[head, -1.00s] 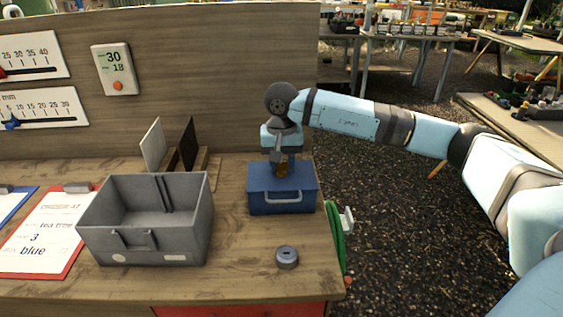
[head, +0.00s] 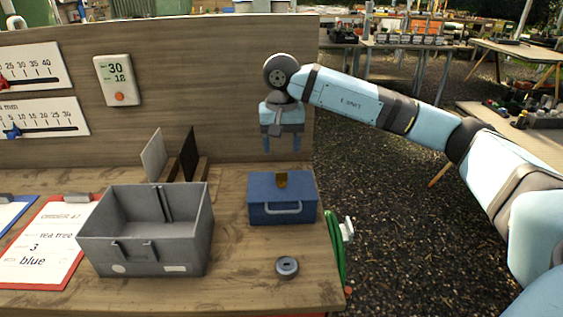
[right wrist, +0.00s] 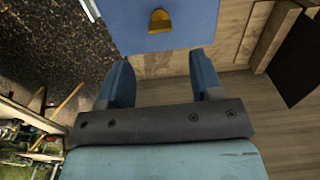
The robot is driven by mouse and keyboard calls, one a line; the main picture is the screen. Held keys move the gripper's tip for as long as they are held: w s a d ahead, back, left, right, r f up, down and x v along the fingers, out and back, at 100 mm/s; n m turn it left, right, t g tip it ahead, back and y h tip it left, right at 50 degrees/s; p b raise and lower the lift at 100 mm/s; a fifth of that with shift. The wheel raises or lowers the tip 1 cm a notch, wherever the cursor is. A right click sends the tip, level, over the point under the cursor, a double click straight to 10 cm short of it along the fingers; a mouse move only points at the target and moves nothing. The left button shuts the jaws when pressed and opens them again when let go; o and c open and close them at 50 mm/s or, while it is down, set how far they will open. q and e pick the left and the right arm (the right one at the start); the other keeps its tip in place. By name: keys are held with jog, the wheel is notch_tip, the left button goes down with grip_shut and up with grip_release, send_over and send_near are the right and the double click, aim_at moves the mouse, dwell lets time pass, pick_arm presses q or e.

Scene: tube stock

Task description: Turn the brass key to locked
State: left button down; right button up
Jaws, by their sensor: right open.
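The brass key (head: 281,180) stands up from the lid of a blue box (head: 283,209) at the right end of the bench. It also shows as a brass tab in the right wrist view (right wrist: 159,21), on the blue lid (right wrist: 195,28). My right gripper (head: 282,148) is open and empty, pointing down above the key and apart from it. Its two blue fingers show in the right wrist view (right wrist: 160,80) with nothing between them. I cannot read a locked mark near the key. My left gripper is not in view.
A grey open bin (head: 150,255) stands left of the blue box. A small round grey piece (head: 287,266) lies in front of the box. A green hose (head: 336,250) hangs at the bench's right edge. A wooden back panel (head: 215,90) rises behind.

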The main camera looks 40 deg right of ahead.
notch_tip(320, 180, up, 6)
jog(key=shift+f, duration=0.25)
dwell(0.4)
